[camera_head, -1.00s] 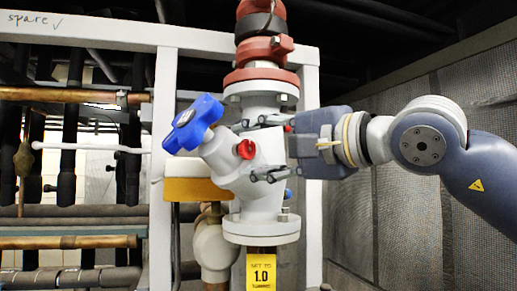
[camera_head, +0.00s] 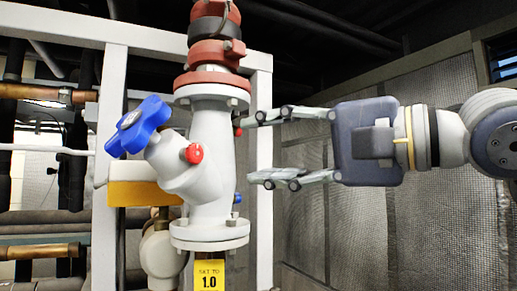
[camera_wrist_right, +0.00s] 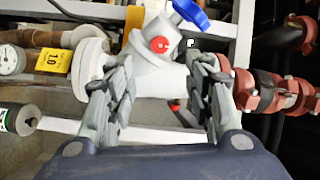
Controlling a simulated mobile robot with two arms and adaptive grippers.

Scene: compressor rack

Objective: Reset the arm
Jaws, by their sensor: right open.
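My right gripper (camera_head: 258,150) comes in from the right in the head view, its fingers spread open and empty. Its fingertips point left at the white valve body (camera_head: 210,145), just right of it. A blue handwheel (camera_head: 138,126) sits at the valve's upper left, and a red cap (camera_head: 194,153) sits on its front. In the right wrist view the open fingers (camera_wrist_right: 160,85) frame the valve body (camera_wrist_right: 155,70), with the red cap (camera_wrist_right: 160,44) and part of the blue handwheel (camera_wrist_right: 190,12) beyond. My left gripper does not show.
A red pipe coupling (camera_head: 214,52) sits above the valve. A yellow tag (camera_head: 209,275) marked 1.0 hangs below. A white frame (camera_head: 108,130) and copper pipes (camera_head: 30,92) stand at left. A mesh wall (camera_head: 410,230) lies behind my right arm. A gauge (camera_wrist_right: 10,60) shows in the wrist view.

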